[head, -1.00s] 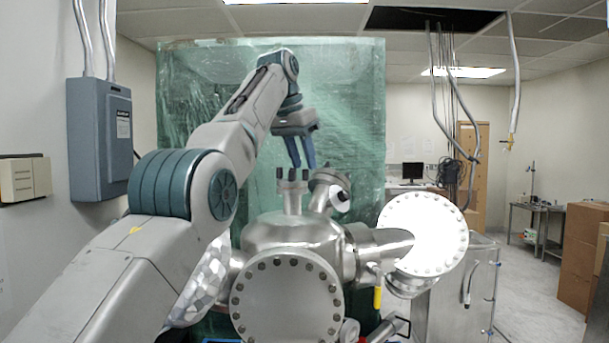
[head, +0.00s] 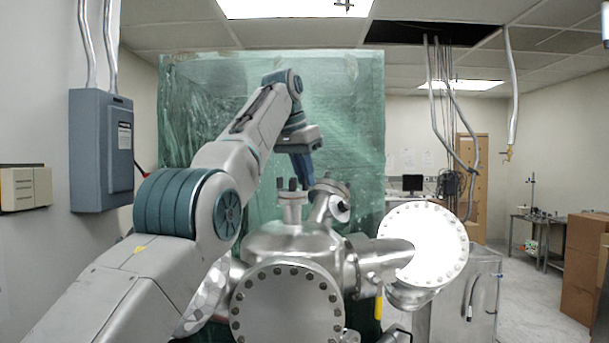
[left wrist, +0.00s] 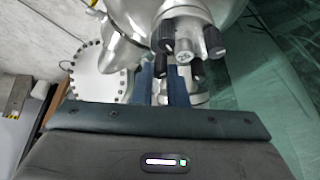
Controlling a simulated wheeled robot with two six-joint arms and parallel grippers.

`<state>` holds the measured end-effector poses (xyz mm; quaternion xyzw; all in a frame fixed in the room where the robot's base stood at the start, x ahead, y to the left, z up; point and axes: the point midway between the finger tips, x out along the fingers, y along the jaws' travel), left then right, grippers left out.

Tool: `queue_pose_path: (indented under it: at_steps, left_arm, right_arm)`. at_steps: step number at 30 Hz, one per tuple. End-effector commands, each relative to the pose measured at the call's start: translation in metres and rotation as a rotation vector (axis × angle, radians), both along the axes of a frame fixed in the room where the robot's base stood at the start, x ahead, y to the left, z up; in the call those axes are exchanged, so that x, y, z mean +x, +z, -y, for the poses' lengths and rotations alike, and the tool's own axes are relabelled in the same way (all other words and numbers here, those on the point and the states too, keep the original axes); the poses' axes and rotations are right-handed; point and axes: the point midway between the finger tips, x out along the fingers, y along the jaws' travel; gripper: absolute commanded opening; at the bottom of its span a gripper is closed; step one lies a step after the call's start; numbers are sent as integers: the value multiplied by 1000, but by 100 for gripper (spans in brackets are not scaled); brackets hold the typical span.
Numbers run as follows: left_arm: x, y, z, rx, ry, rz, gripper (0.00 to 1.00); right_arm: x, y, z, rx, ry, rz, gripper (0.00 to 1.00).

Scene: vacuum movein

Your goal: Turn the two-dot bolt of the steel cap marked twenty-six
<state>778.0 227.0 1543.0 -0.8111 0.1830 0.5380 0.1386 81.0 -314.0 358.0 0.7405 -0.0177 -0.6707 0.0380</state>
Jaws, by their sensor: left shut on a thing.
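A steel cap (head: 291,197) with black upright bolts tops the upright port of the steel vessel (head: 290,246). The cap (left wrist: 184,57) shows face-on in the left wrist view, with a small mark too blurred to read. My left gripper (head: 304,182) reaches down from above, its blue fingers at the cap's right side. In the left wrist view its two fingers (left wrist: 163,70) stand either side of a dark bolt (left wrist: 168,69) on the cap's rim, and it is shut on that bolt. The bolt's dots cannot be made out. My right gripper is out of view.
A tilted port (head: 332,203) with black bolts stands close to the cap's right. A large bright flange (head: 424,243) sticks out right, and a bolted round flange (head: 287,303) faces front. A green wrapped block (head: 345,110) stands behind.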

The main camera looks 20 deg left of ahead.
Motion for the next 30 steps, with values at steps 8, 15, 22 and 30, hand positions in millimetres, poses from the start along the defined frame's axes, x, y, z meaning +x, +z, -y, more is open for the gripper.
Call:
queue_pose_path:
  at_steps: [8, 15, 22, 30]
  left_arm:
    - [0, -1, 1, -1, 174, 7, 0]
    - [0, 0, 3, -4, 397, 11, 0]
    - [0, 2, 4, -7, 604, 16, 0]
    - [0, 2, 4, -10, 794, 22, 0]
  right_arm:
    - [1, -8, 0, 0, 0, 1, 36]
    - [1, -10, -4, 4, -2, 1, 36]
    - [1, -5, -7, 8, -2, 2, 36]
    - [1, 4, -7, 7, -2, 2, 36]
